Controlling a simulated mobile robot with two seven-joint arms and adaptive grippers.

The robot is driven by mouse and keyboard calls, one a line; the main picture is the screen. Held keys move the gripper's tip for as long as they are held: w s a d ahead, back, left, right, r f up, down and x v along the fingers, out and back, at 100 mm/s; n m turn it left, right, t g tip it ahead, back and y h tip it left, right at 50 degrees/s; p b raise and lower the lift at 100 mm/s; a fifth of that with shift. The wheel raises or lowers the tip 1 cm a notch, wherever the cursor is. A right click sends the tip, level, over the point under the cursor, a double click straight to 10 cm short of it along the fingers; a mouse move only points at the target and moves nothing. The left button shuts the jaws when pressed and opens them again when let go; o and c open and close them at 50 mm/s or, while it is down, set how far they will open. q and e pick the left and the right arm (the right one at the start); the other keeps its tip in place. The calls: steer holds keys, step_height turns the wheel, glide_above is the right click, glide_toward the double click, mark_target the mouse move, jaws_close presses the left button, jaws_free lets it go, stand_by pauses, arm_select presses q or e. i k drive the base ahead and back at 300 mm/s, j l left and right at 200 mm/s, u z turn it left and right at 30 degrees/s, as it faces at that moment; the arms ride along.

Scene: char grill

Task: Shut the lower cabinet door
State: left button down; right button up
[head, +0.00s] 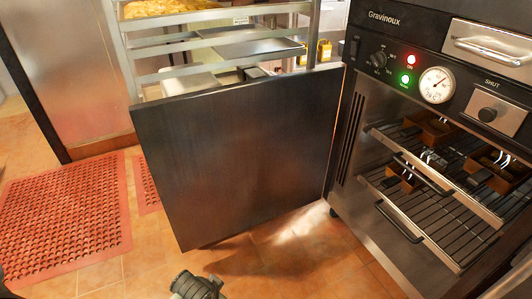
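The lower cabinet door (240,155) is a dark metal panel standing wide open, swung out to the left of the grill cabinet (345,150). Its hinge side is by the cabinet's left front edge. The cabinet opening shows wire racks (440,205) inside. Part of a dark gripper (197,286), which looks like my left, shows at the bottom edge, below the door's lower edge in the picture and seemingly apart from it. Its fingers are too cut off to tell open or shut. My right gripper is not in view.
Brown blocks with metal loops (400,178) sit on the racks, which have front handles (400,222). A tray rack (215,42) stands behind the door. A red perforated mat (65,225) lies at left. Tiled floor (290,262) before the door is clear.

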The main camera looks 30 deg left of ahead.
mark_target(222, 162)
steer(key=k+l+z, duration=0.1)
steer(key=k+z, duration=0.25)
steer(key=k, duration=0.25)
steer(key=j+z, duration=0.1)
steer(key=z, duration=0.35)
steer(key=j+z, duration=0.1)
steer(key=z, duration=0.4)
steer(key=j+z, duration=0.1)
steer(key=z, duration=0.35)
steer(key=k+j, duration=0.3)
steer(key=j, duration=0.3)
steer(key=k+j, duration=0.25)
steer(key=j, duration=0.35)
steer(key=k+j, duration=0.3)
steer(key=j, duration=0.35)
steer(key=k+j, duration=0.25)
steer(key=j, duration=0.35)
steer(key=k+j, duration=0.3)
steer(key=j, duration=0.3)
steer(key=k+j, duration=0.25)
steer(key=j, duration=0.35)
steer(key=k+j, duration=0.3)
steer(key=j, duration=0.35)
steer(key=k+j, duration=0.3)
steer(key=j, duration=0.3)
